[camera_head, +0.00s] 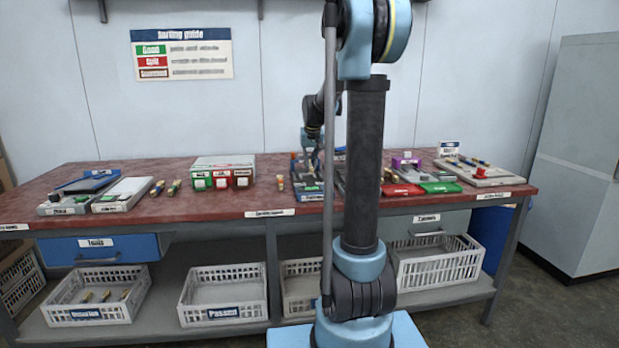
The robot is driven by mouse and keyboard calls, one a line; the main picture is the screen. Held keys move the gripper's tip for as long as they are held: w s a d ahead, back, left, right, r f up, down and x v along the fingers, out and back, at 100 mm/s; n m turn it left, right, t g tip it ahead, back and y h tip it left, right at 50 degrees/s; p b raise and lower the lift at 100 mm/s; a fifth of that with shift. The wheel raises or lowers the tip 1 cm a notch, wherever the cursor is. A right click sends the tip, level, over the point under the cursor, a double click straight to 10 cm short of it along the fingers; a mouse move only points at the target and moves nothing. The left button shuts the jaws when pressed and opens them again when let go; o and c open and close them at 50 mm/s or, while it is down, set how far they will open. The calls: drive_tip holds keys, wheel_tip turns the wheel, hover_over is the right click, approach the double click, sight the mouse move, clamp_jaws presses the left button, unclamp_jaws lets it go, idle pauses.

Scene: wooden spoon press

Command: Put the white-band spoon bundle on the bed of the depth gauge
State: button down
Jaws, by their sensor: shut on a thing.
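My gripper (311,172) is small and far off, low over the blue-based device (309,192) at the middle of the bench, partly behind my own arm. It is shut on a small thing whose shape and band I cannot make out. I cannot tell whether that thing touches the device. The device's label is too small to read, so I cannot confirm that it is the depth gauge. A small upright-looking spoon bundle (281,184) stands left of the device. Two more bundles, the left one (157,188) and the right one (174,187), lie farther left. Their band colours are unclear.
A box with green and red labels (223,164) stands left of centre. Grey fixtures (122,193) sit at the far left. A red tray (402,190), a green tray (440,187) and a board (478,172) are at right. White crates (222,295) stand below. Bare bench (225,203) shows in front.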

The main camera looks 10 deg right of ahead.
sight(310, 182)
drive_tip(key=shift+f, duration=2.45)
drive_tip(key=c, duration=1.5)
unclamp_jaws()
drive_tip(key=shift+c, duration=0.2)
